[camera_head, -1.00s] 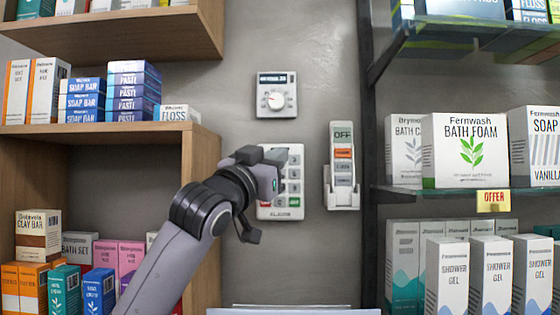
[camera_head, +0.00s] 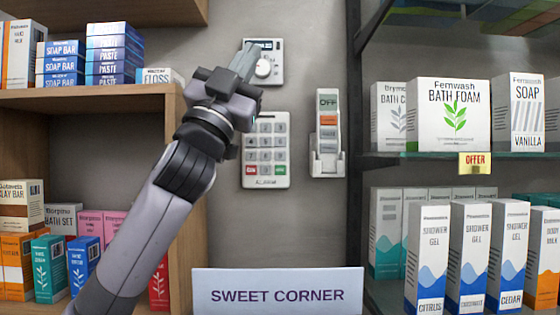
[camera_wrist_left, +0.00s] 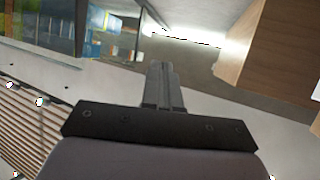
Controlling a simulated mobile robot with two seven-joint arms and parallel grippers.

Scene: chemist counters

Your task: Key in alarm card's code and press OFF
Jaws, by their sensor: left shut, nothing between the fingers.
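The white alarm keypad (camera_head: 266,150) is on the grey wall, with grey keys and a red and a green key in its lowest visible row. Its label reads ALARM. My left gripper (camera_head: 246,56) is shut and empty, above the keypad, its fingers overlapping the thermostat (camera_head: 266,68) in the picture. Whether they touch it I cannot tell. The shut fingers also show in the left wrist view (camera_wrist_left: 162,85). To the right of the keypad, a holder (camera_head: 327,158) carries a device headed OFF with an orange strip. No alarm card is recognizable. My right gripper is not in view.
A wooden shelf (camera_head: 90,91) with boxes stands at the left. A dark-framed shelf with a Bath Foam box (camera_head: 447,115) and several shower gels stands at the right. A SWEET CORNER sign (camera_head: 277,292) is at the bottom middle. The wall between the shelves is otherwise bare.

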